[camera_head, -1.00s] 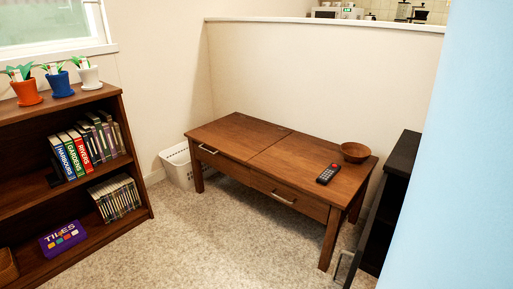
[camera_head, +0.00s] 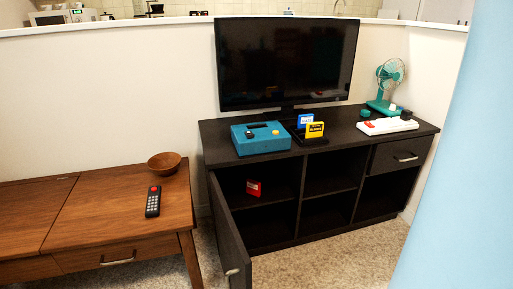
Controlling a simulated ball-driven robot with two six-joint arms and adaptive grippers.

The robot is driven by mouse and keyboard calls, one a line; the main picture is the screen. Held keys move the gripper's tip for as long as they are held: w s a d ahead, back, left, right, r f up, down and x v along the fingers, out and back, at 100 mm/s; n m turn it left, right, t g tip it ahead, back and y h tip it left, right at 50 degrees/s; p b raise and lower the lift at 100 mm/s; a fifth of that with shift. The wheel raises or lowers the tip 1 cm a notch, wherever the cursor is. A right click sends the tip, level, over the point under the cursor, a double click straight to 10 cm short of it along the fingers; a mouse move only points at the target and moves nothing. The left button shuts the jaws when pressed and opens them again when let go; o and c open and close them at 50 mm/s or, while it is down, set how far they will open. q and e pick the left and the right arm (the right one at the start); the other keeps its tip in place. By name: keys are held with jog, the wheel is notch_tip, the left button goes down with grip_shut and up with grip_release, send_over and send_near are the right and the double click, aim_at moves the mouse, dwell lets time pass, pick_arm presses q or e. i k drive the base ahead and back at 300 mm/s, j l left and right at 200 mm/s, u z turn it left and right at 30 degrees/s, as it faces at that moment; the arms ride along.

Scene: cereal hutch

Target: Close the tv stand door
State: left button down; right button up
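The dark tv stand (camera_head: 345,137) stands against the wall, right of the middle of the view. Its left door (camera_head: 228,232) is hinged at the stand's left side and swung open toward me. A light metal handle (camera_head: 232,271) shows near the door's lower front edge. The left compartments behind the door are exposed, and a small red object (camera_head: 254,187) sits on the shelf there. Neither of my grippers is in view.
A wooden table (camera_head: 110,215) with a remote (camera_head: 153,201) and a bowl (camera_head: 164,162) stands left of the door, with a narrow floor gap between. Carpet (camera_head: 320,266) before the stand is clear. A pale blue surface (camera_head: 450,190) blocks the right edge.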

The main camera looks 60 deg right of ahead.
aim_at(236, 263)
jog(key=i+z, duration=0.2)
jog(key=z, duration=0.3)
jog(key=i+z, duration=0.2)
jog(key=z, duration=0.25)
jog(key=i+z, duration=0.15)
jog(key=z, duration=0.35)
jog(key=i+j+z, duration=0.15)
jog(key=z, duration=0.3)
jog(key=k+j+z, duration=0.15)
jog(key=k+j, duration=0.5)
jog(key=j, duration=0.1)
